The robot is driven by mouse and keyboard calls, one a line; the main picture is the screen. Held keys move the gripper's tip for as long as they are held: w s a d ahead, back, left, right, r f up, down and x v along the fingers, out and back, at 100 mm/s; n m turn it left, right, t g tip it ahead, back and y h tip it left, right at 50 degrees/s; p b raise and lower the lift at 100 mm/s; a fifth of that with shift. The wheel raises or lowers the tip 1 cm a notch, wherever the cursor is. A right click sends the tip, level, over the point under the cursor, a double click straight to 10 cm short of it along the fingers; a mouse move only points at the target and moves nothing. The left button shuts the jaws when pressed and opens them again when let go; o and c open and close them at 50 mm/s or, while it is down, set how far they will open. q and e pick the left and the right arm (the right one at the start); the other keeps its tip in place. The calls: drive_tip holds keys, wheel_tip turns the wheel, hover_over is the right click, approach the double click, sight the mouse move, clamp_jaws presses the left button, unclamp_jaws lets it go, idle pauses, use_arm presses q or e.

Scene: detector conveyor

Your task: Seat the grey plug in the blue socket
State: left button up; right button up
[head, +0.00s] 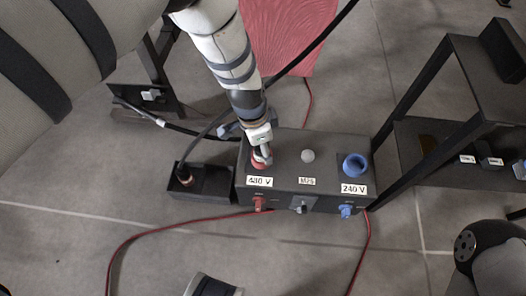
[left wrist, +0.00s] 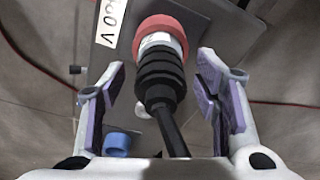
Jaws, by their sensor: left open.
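My left gripper (head: 260,150) is over the red socket at the dark box's left end. In the left wrist view its open fingers (left wrist: 162,68) stand on either side of the boot, with gaps visible. The blue socket (head: 355,165), above the 240 V label, is empty at the box's right end. It also shows in the left wrist view (left wrist: 117,142). My right gripper is not in view.
A white knob (head: 308,156) stands between the sockets. A black holder (head: 215,184) with a cabled end in it adjoins the box's left side. A dark shelf frame (head: 395,110) stands close on the right. Red cables and a thick black cable cross the area.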

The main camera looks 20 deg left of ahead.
use_arm(q)
drive_tip(key=shift+f, duration=0.65)
drive_tip(key=shift+w+r, duration=0.1)
drive_tip(key=shift+r, duration=0.1)
drive_tip(key=shift+c, duration=0.6)
drive_tip(key=c, duration=1.2)
drive_tip(key=shift+o, duration=0.2)
